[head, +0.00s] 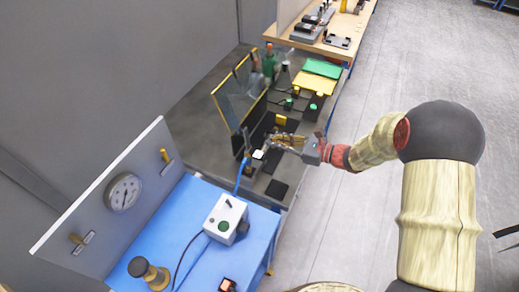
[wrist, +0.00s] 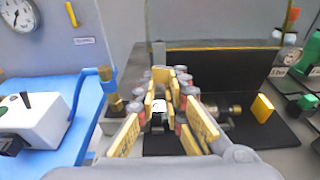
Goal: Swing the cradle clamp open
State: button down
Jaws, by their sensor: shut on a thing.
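My gripper (head: 276,142) reaches in from the right over the dark bench in the head view. In the wrist view the fingers of my gripper (wrist: 168,88) are close together, shut on a small part that they mostly hide. I take this part to be on the cradle clamp. A small white piece (wrist: 158,115) shows between and below the fingers, and also in the head view (head: 258,155). I cannot tell how far the clamp is swung.
A yellow-edged clear panel (head: 236,94) stands behind the gripper. A yellow block (wrist: 262,108) and green-buttoned boxes are to the right. Left is a blue bench (head: 170,235) with a white control box (head: 226,218). A blue pipe (wrist: 82,100) with a brass end rises left of the fingers.

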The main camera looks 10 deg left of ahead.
jog(key=shift+p+v, duration=0.3)
jog(key=shift+v, duration=0.85)
jog(key=s+f+n+g, duration=0.1)
jog(key=s, duration=0.2)
jog(key=s+f+n+g+h, duration=0.1)
jog(key=s+f+n, duration=0.1)
jog(key=s, duration=0.1)
jog(key=s+f+n+g+h, duration=0.1)
jog(key=s+f+n+g, duration=0.1)
jog(key=s, duration=0.1)
jog(key=shift+d, duration=0.2)
jog(key=s+d+r+n+g+h, duration=0.3)
jog(key=s+d+n+h, duration=0.2)
jog(key=s+n, duration=0.4)
jog(key=s+d+r+n+t+h, duration=0.3)
jog(key=s+d+r+n+h, duration=0.45)
jog(key=d+r, duration=0.35)
notch_tip(320, 180, up, 9)
jog(key=s+d+t, duration=0.1)
jog(key=s+t, duration=0.2)
jog(key=t, duration=0.1)
jog(key=shift+d+f+b, duration=0.2)
jog(key=shift+d+b, duration=0.15)
